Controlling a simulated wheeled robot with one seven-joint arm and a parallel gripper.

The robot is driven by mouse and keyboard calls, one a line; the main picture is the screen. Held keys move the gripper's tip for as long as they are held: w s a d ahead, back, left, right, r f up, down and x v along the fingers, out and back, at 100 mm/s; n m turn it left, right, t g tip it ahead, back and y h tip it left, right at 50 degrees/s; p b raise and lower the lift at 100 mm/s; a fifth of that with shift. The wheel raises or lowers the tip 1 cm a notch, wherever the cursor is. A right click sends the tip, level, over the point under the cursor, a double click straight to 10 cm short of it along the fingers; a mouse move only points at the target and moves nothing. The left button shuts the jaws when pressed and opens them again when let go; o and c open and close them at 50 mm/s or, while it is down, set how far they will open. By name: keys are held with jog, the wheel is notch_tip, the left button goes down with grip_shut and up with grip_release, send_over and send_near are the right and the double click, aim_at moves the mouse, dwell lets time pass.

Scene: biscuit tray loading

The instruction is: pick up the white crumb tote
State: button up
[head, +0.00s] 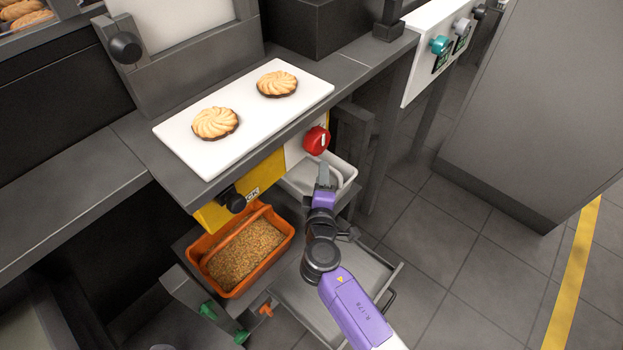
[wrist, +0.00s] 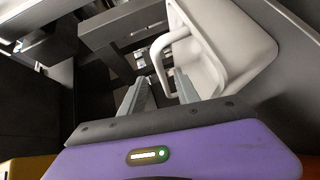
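The white crumb tote (head: 346,166) sits on a low shelf under the counter, partly hidden by my gripper (head: 325,173) in the head view. In the wrist view the white tote (wrist: 240,42) fills the upper right, with its raised loop handle on its left side. My gripper (wrist: 160,82) has its two grey fingers apart. Part of the handle appears between the fingertips in the wrist view. I cannot tell whether either finger touches it.
An orange tote (head: 238,281) full of crumbs stands to the left. A white board (head: 245,120) with two biscuits lies on the counter above. A red knob (head: 316,140) juts out close above my gripper. The tiled floor on the right is clear.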

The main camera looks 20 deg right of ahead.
jog(key=b+x, duration=0.1)
jog(key=x, duration=0.4)
jog(key=shift+w+d+f+b, duration=0.1)
jog(key=shift+d+f+b, duration=0.1)
jog(key=shift+b, duration=0.2)
jog(key=shift+r, duration=0.1)
grip_shut()
dwell(0.9)
